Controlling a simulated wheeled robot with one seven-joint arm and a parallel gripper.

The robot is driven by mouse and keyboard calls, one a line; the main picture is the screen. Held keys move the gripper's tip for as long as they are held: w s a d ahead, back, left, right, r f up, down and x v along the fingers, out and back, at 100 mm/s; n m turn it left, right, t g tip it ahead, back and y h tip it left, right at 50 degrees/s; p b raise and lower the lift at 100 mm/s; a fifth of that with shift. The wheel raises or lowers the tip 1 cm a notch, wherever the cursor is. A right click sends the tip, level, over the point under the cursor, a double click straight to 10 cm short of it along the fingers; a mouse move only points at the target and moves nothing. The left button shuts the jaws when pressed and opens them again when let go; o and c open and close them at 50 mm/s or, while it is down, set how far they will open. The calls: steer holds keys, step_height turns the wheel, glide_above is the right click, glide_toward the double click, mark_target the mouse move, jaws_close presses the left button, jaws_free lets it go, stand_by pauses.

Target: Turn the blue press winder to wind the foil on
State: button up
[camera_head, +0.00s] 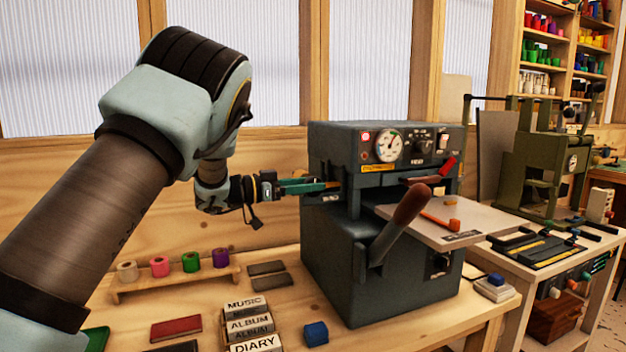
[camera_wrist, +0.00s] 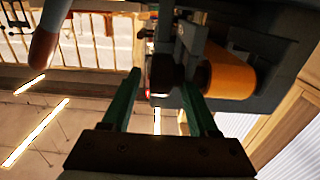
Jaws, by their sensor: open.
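The dark blue-grey foil press (camera_head: 345,235) stands on the wooden bench in the middle of the head view. My gripper (camera_head: 325,186) reaches in level from the left at its upper left side. In the wrist view my gripper (camera_wrist: 160,84) is open, its two green fingers apart. A dark round knob (camera_wrist: 167,73), apparently the winder, lies just ahead of the fingertips, roughly between them. I cannot tell whether they touch it. An orange-gold foil roll (camera_wrist: 231,78) sits right of the knob. In the head view the winder and roll are hidden.
A brown-handled lever (camera_head: 404,222) slants across the press front. A pale table plate (camera_head: 465,222) juts out right. A rack of small foil rolls (camera_head: 175,278), stacked lettered blocks (camera_head: 249,328) and a blue cube (camera_head: 316,333) sit on the bench below.

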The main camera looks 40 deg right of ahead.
steer(key=shift+s+d, duration=0.2)
steer(key=shift+d, duration=0.3)
jaws_close()
stand_by(0.3)
